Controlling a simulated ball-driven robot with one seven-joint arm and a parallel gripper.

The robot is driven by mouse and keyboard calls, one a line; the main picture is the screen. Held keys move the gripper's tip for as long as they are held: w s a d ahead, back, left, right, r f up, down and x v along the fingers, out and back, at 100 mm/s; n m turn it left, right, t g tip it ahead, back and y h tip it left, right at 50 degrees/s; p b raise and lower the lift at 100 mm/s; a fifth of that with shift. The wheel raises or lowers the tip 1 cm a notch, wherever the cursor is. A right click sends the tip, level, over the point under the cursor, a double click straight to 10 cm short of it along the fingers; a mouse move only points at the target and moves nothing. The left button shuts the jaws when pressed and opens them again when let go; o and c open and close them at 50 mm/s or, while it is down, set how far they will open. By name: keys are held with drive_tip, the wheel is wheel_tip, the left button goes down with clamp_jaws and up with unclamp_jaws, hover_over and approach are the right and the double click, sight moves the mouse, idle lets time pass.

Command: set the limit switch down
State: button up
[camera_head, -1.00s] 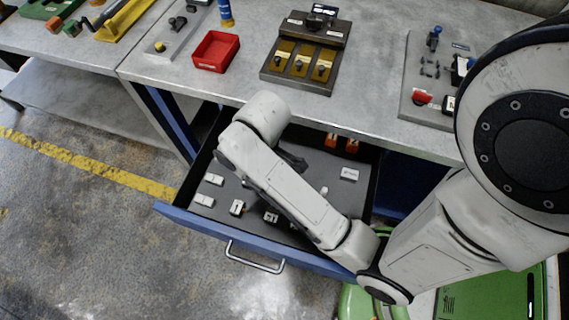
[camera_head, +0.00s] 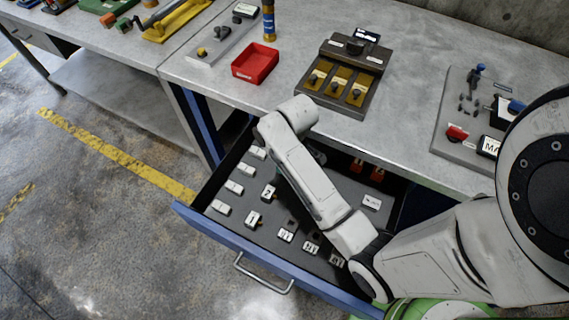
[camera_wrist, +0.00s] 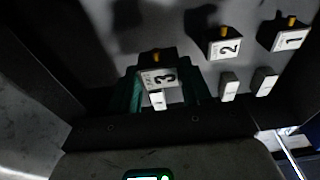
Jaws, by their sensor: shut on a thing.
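A limit switch marked 3 (camera_wrist: 160,76), dark on top with a white label face, is between the green fingers of my gripper (camera_wrist: 165,90) in the wrist view. The gripper is shut on it. It is inside the open drawer (camera_head: 262,257), in line with switches marked 2 (camera_wrist: 222,44) and 1 (camera_wrist: 289,37). Whether its base touches the drawer floor I cannot tell. A small white block (camera_wrist: 157,101) shows near it. In the head view my arm hides the gripper and the held switch; switches 2 (camera_head: 269,192) and 1 (camera_head: 254,218) show left of it.
Plain white blocks (camera_head: 234,187) line the drawer's left side. Several labelled pieces (camera_head: 286,235) stand along its front. Orange-red pieces (camera_head: 357,165) and a white label (camera_head: 372,203) are at the right. A red bin (camera_head: 255,64) and a brass-plated fixture (camera_head: 340,86) sit on the bench above.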

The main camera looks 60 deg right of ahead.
drive_tip(key=shift+w+d+f, duration=0.25)
drive_tip(key=shift+w+f, duration=0.15)
drive_tip(key=shift+f, duration=0.15)
drive_tip(key=shift+w+d+f, duration=0.1)
drive_tip(key=shift+d+f, duration=0.05)
drive_tip(key=shift+f, duration=1.6)
drive_tip(key=shift+f, duration=0.1)
drive_tip(key=o, duration=1.1)
